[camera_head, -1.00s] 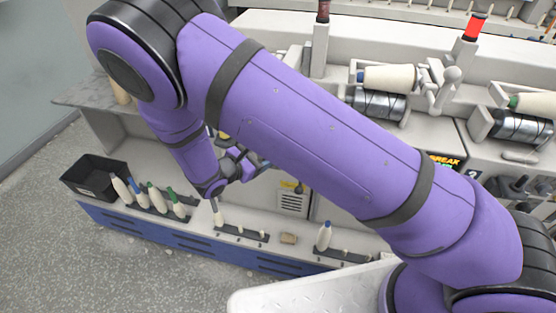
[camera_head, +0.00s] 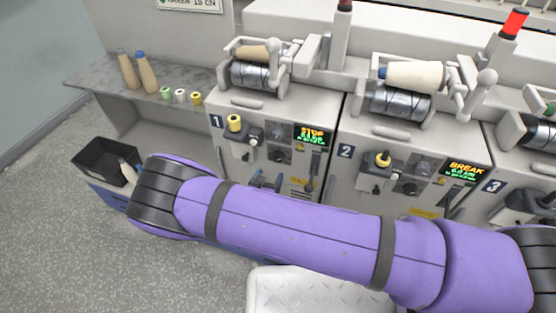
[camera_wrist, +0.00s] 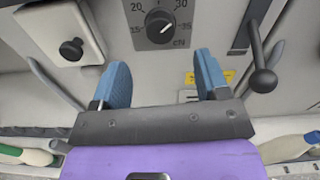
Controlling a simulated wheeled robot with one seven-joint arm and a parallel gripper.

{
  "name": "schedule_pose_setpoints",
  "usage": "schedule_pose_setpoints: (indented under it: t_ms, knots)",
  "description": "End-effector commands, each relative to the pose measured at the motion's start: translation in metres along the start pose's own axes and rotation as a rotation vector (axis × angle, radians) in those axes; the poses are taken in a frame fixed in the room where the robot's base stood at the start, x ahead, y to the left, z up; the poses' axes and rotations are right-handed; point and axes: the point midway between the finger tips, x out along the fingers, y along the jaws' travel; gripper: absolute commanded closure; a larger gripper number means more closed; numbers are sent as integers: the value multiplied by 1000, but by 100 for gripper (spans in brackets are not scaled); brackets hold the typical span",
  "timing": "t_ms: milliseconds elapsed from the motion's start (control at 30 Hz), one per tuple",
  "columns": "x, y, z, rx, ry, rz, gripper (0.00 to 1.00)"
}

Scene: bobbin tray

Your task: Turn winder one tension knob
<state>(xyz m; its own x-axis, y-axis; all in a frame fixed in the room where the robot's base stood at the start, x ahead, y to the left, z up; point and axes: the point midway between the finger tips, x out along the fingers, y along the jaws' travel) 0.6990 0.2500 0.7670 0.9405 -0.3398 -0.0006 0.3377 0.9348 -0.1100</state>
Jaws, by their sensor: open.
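Winder one (camera_head: 217,120) is the leftmost unit, with a "1" label and a lit display reading "STOP". Its tension knob (camera_head: 279,157) sits on the front panel below and left of the display. In the wrist view the knob (camera_wrist: 158,26) is black and round on a grey dial with numbers and "cN". My gripper (camera_wrist: 162,75) is open and empty, its two blue fingers spread below the knob and apart from it. In the head view my gripper (camera_head: 266,181) shows small in front of winder one's panel, below the knob, partly hidden by my arm.
A black lever with a ball end (camera_wrist: 263,80) hangs right of the dial, and a white box with a black knob (camera_wrist: 71,49) is at left. Winder two (camera_head: 346,151) shows "BREAK". A side shelf (camera_head: 110,80) holds cones and small spools. A black bin (camera_head: 98,158) is below.

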Motion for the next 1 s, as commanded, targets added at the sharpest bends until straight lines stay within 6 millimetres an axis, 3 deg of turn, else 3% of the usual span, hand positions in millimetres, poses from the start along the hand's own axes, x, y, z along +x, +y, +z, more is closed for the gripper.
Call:
schedule_pose_setpoints:
  t_ms: [200, 400, 600, 867, 1000]
  knots:
    - [41, -1, 0, 0, -1, -3, 32]
    - [67, 0, 0, 1, 0, -2, 32]
    - [79, -1, 0, 1, -1, -2, 32]
    - [80, 0, 0, 1, -1, -2, 32]
    - [80, 0, 0, 1, 0, -2, 59]
